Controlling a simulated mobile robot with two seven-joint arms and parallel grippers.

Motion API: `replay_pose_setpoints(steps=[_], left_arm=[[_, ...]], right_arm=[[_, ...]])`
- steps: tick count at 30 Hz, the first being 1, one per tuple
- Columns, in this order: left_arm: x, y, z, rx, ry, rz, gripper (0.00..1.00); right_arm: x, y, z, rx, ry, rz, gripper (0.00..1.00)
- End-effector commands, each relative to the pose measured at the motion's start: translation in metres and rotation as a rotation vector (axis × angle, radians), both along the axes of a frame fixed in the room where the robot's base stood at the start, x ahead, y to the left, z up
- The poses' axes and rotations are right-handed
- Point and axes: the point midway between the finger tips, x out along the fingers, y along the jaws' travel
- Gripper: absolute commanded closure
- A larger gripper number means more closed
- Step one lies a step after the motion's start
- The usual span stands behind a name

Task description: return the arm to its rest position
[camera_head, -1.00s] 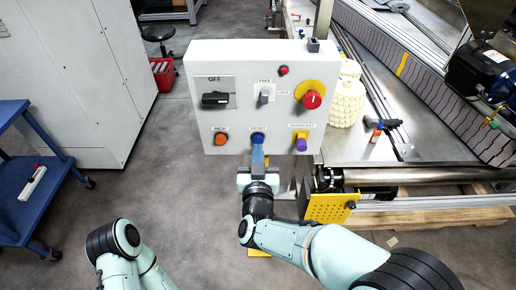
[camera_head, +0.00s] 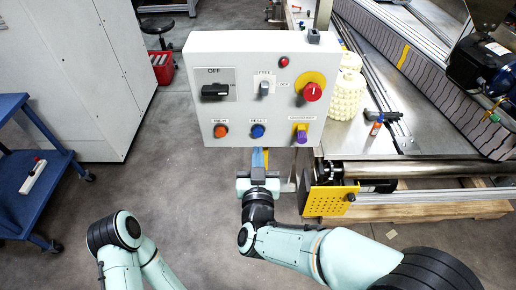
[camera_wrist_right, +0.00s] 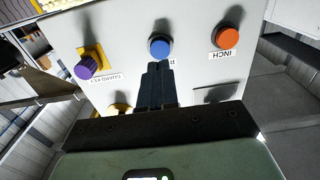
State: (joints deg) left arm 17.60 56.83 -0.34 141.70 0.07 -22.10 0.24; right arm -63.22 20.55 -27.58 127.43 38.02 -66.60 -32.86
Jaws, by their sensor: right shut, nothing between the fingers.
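My right gripper (camera_head: 258,165) is shut and empty, just below the front of the white control box (camera_head: 240,107) in the head view. In the right wrist view its closed fingers (camera_wrist_right: 157,84) point at the blue button (camera_wrist_right: 159,47), which carries a partly hidden label. The blue button (camera_head: 257,131) shows uncovered in the head view, with the fingertips below it and apart from it. The orange button (camera_head: 221,131) sits to its left and the purple key knob (camera_head: 301,137) to its right. Of my left arm only a link shows at the lower left; its gripper is out of view.
The box also carries a black OFF switch (camera_head: 215,91) and a red knob (camera_head: 313,92). A yellow perforated bracket (camera_head: 331,201) and conveyor roller (camera_head: 425,170) stand right of my right arm. A blue cart (camera_head: 50,165) stands at far left. Floor between is clear.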

Motion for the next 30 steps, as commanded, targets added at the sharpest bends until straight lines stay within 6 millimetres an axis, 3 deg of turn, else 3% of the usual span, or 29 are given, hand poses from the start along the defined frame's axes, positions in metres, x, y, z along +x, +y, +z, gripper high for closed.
replay_pose_setpoints(steps=[7, 10, 14, 17, 20, 24, 27, 30], left_arm=[[0.0, 0.0, 0.001, 0.0, 0.0, 0.0, 0.57], [0.001, 0.0, 0.004, 0.0, -0.001, 0.0, 0.57], [0.004, 0.0, 0.013, 0.0, -0.005, -0.001, 0.57], [0.006, 0.0, 0.021, 0.0, -0.008, 0.0, 0.57], [0.009, 0.0, 0.028, 0.0, -0.011, -0.001, 0.57], [0.013, 0.0, 0.039, 0.0, -0.016, 0.0, 0.57], [0.017, 0.0, 0.047, 0.0, -0.02, 0.0, 0.57], [0.02, 0.0, 0.055, 0.0, -0.024, -0.001, 0.57]], right_arm=[[0.001, -0.001, -0.004, -0.004, 0.008, 0.001, 1.0], [0.006, -0.007, -0.027, -0.022, 0.061, 0.007, 1.0], [0.013, -0.027, -0.098, -0.058, 0.236, 0.03, 1.0], [0.004, -0.051, -0.17, -0.062, 0.43, 0.045, 1.0], [-0.02, -0.076, -0.239, -0.038, 0.638, 0.049, 1.0], [-0.079, -0.111, -0.322, 0.048, 0.942, 0.035, 1.0], [-0.137, -0.128, -0.368, 0.148, 1.168, 0.015, 1.0], [-0.197, -0.135, -0.396, 0.27, 1.371, -0.006, 1.0]])
